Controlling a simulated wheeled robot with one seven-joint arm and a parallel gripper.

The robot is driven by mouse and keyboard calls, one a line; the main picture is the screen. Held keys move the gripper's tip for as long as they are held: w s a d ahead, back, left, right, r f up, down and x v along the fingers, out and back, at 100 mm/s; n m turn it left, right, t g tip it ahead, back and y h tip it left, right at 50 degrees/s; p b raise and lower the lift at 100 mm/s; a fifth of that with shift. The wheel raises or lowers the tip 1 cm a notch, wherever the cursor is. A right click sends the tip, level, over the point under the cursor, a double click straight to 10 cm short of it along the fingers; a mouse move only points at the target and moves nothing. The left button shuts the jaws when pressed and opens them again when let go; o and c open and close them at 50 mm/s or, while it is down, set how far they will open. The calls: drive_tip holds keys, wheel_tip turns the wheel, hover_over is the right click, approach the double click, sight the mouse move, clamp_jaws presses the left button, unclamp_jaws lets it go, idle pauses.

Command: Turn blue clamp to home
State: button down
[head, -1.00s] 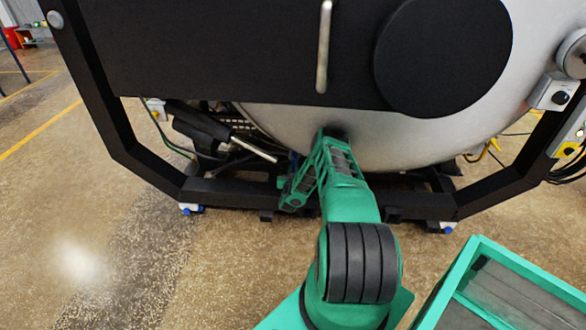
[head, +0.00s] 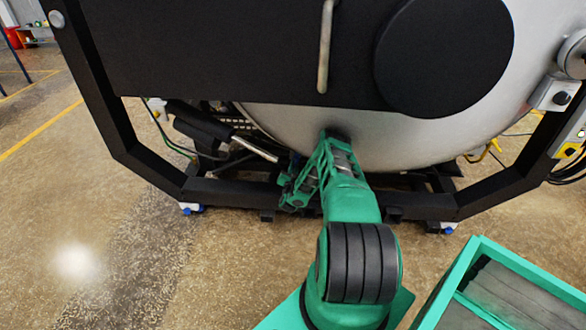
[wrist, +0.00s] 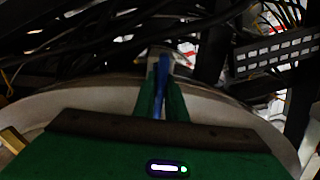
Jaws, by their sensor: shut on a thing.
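The blue clamp (wrist: 162,66) is a narrow blue bar in the upper middle of the wrist view. My gripper (wrist: 161,88) has its two green fingers on either side of it, shut on the bar. In the head view only a small bit of blue shows beside my green wrist, at the lower edge of the furnace vessel (head: 390,135). My own arm hides most of the clamp and the fingertips there.
The black furnace frame (head: 240,192) runs below and around the vessel. A black cylinder with a metal rod (head: 200,125) lies left of my wrist. Dark cables and a slotted bar (wrist: 275,52) crowd the space around the clamp. The floor at left is clear.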

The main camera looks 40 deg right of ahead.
drive_tip(key=shift+w+r, duration=0.1)
drive_tip(key=shift+w, duration=0.1)
drive_tip(key=c, duration=1.8)
unclamp_jaws()
drive_tip(key=shift+s, duration=0.1)
